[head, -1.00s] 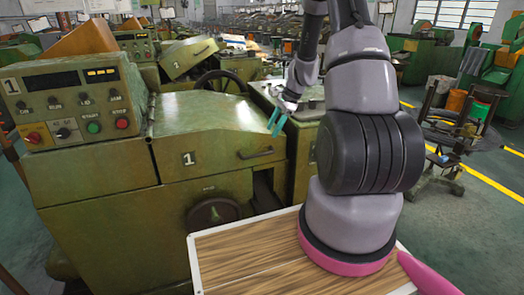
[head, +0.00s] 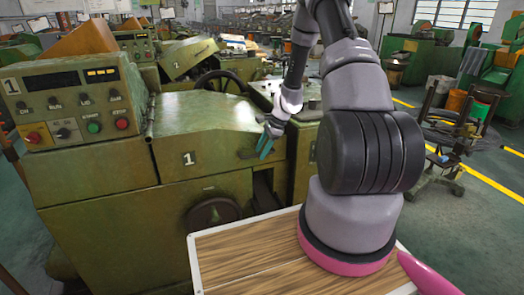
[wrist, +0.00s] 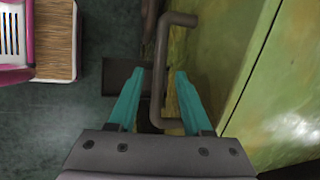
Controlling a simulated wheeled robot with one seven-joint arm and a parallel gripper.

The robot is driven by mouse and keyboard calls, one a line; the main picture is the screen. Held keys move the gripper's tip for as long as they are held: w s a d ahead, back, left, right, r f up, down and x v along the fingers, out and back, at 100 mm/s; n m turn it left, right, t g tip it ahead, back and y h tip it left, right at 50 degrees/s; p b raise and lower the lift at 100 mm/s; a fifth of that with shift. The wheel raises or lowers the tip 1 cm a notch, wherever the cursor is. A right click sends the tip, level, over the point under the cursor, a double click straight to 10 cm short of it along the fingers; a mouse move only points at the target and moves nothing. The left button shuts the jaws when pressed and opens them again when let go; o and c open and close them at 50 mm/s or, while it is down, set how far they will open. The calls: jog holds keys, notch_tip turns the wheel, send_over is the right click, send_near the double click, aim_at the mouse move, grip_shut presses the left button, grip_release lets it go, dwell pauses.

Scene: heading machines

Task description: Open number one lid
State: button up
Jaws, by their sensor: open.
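The number one lid (head: 205,118) is a worn green metal cover marked "1" on the front machine, and it is shut. Its dark bar handle (head: 246,154) is on the front face, partly hidden by my gripper (head: 265,143) in the head view. In the wrist view, my gripper (wrist: 160,73) is open, with its teal fingers on either side of the handle (wrist: 159,72). The bar lies between the fingers, with a gap to each. I cannot tell exactly how deep it sits between them.
A control panel (head: 72,102) with buttons stands left of the lid. Another machine with a raised lid (head: 187,57) and a black handwheel (head: 222,82) are behind. My wood-topped base is in front. Open floor with yellow lines (head: 478,181) lies to the right.

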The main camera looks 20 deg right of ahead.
grip_shut()
dwell(1.4)
